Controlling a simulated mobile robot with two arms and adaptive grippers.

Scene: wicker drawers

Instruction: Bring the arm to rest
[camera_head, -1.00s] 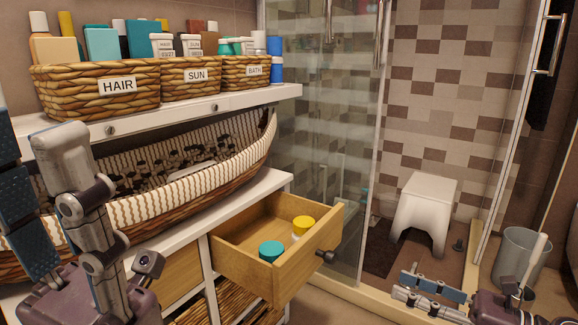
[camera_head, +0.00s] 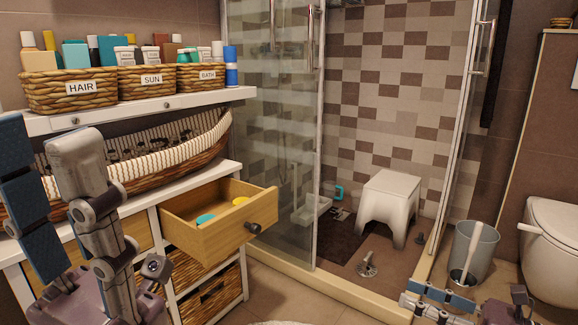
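My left gripper (camera_head: 44,140) stands upright at the left edge, in front of the shelf unit. Its two fingers point up with a gap between them, and nothing is held. My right gripper (camera_head: 408,295) is low at the bottom right, pointing left, in front of the shower threshold. Its fingers are apart and I see nothing between them. Part of it is cut off by the bottom edge. Neither gripper visibly touches furniture.
A wooden drawer (camera_head: 222,239) stands open, with teal-topped (camera_head: 205,219) and yellow-topped (camera_head: 240,201) items inside. A white stool (camera_head: 388,205) stands in the shower. A bin (camera_head: 474,245) and toilet (camera_head: 550,240) are at right. Floor before the drawer is clear.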

